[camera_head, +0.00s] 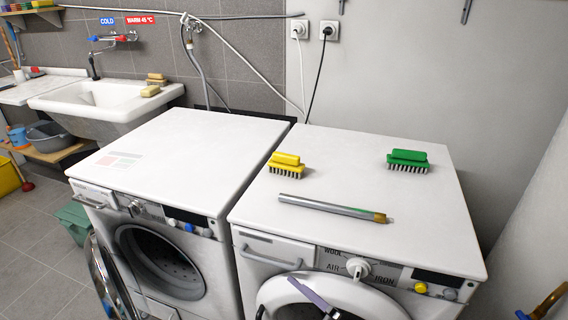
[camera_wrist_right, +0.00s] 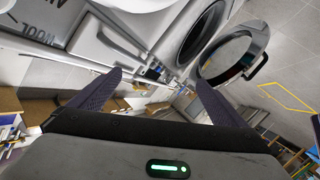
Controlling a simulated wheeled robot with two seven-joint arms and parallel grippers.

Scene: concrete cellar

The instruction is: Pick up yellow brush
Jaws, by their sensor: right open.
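The yellow brush (camera_head: 286,162) sits on the right washing machine's white top (camera_head: 340,165), near its left edge, with its dark bristles down. A green brush (camera_head: 408,160) sits on the same top, further right. A grey metal tube (camera_head: 332,208) with a brownish right end lies in front of them. In the right wrist view my right gripper (camera_wrist_right: 158,80) has its two dark purple fingers wide apart, with nothing between them. A purplish finger-like strip shows at the bottom of the head view, in front of the right machine and below the top. My left gripper is not clearly seen.
The left machine's top (camera_head: 190,140) is clear, and its round door (camera_head: 106,280) stands open. A sink (camera_head: 105,98) with a yellow sponge (camera_head: 150,91) is at the back left. A pale wall closes the back and right. Cables hang behind the machines.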

